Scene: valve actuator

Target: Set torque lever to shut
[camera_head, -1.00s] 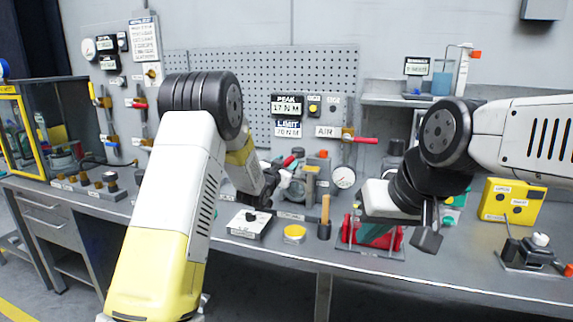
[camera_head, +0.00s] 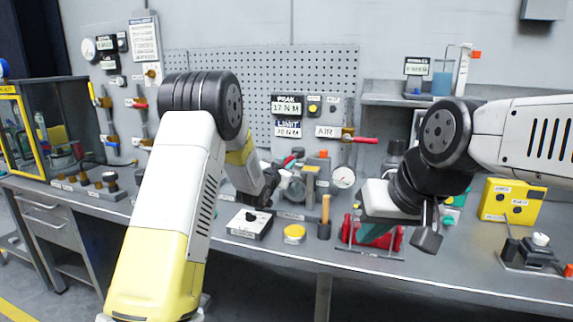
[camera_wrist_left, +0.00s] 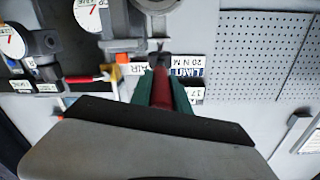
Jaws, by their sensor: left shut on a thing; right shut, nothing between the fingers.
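The torque lever is a red handle (camera_wrist_left: 161,90) with a dark stem beyond it. In the left wrist view it lies between the green fingers of my left gripper (camera_wrist_left: 165,100), which are shut on it. In the head view a red part (camera_head: 291,158) shows above the valve assembly (camera_head: 297,187) on the bench. My right gripper (camera_head: 374,240) is shut and empty, in front of a red fixture at the bench's front.
A peak and limit display (camera_head: 286,116) and a red-handled AIR valve (camera_head: 361,139) are on the wall behind.

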